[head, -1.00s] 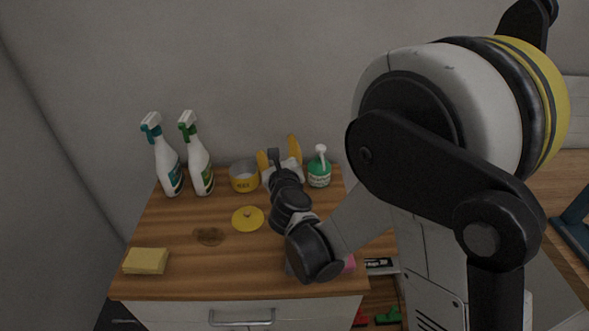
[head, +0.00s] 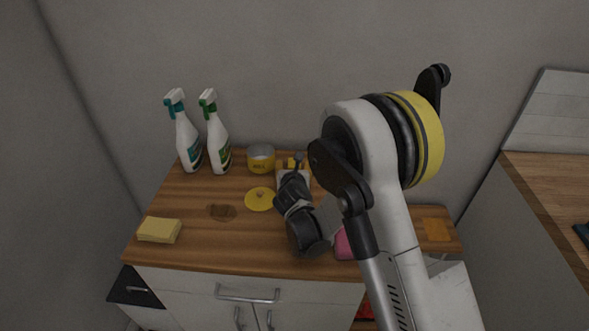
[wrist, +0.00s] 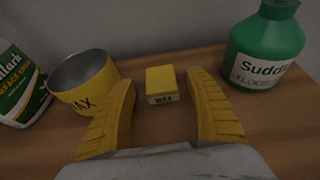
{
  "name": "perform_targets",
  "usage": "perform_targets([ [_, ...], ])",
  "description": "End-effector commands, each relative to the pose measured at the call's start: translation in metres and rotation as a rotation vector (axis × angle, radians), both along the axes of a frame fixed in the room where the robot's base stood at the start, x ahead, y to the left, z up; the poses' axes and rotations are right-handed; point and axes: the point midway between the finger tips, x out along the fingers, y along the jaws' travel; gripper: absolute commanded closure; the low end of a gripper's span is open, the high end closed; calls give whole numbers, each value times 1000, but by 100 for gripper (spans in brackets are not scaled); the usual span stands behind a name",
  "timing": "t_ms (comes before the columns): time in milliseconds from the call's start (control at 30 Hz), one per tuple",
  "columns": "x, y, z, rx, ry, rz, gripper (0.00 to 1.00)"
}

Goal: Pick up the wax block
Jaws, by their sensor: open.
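The wax block is a small yellow block (wrist: 161,86) with a dark-lettered label on its front, in the upper middle of the wrist view. It rests on the wooden counter. My gripper (wrist: 161,92) is open, its two yellow ribbed fingers on either side of the block with visible gaps. Nothing is held. In the head view my gripper (head: 294,176) is low over the back of the counter, largely hidden by my own wrist. A yellow patch shows there, but I cannot tell whether it is block or finger.
An open yellow-banded tin (wrist: 84,84) stands just left of my left finger; a green bottle (wrist: 264,52) stands close right. Two spray bottles (head: 187,137) (head: 217,139) stand back left. A yellow lid (head: 260,199), brown stain (head: 222,212), sponge (head: 159,231) and pink item (head: 344,244) are farther forward.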

Motion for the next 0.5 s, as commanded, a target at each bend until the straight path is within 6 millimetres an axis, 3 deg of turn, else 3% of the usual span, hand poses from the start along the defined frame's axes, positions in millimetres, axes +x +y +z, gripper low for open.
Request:
perform_targets([
  [133, 14, -1, -8, 1, 0, -3, 37],
  [367, 16, -1, -7, 1, 0, -1, 37],
  [500, 16, -1, -6, 1, 0, -1, 75],
])
